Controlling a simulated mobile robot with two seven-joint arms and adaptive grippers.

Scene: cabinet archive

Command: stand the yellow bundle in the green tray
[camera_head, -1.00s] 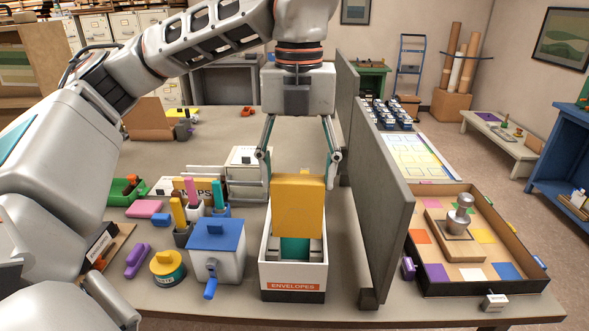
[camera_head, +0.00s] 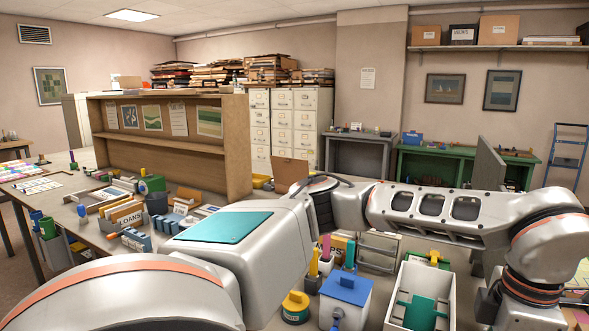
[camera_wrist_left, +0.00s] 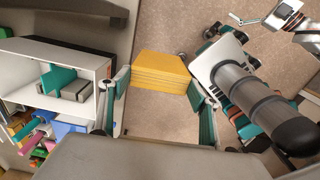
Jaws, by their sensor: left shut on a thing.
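The yellow bundle (camera_wrist_left: 160,73) is a thick block of stacked sheets. My left gripper (camera_wrist_left: 158,88) is shut on it, with a finger on either side, and holds it clear over bare floor in the left wrist view. In the head view my left arm reaches across to the right, and a sliver of yellow shows at the bottom right corner. I cannot make out the green tray for certain now; my arm covers part of the table. My right gripper (camera_wrist_left: 241,19) is small at the top right of the wrist view, its jaws unclear.
The white envelopes box (camera_head: 398,302) stands open on the table with a teal piece (camera_head: 420,312) inside. The blue-lidded box (camera_head: 345,290) is beside it. A grey upright panel (camera_head: 488,185) rises at right. A brown shelf unit (camera_head: 170,140) stands on the crowded left table.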

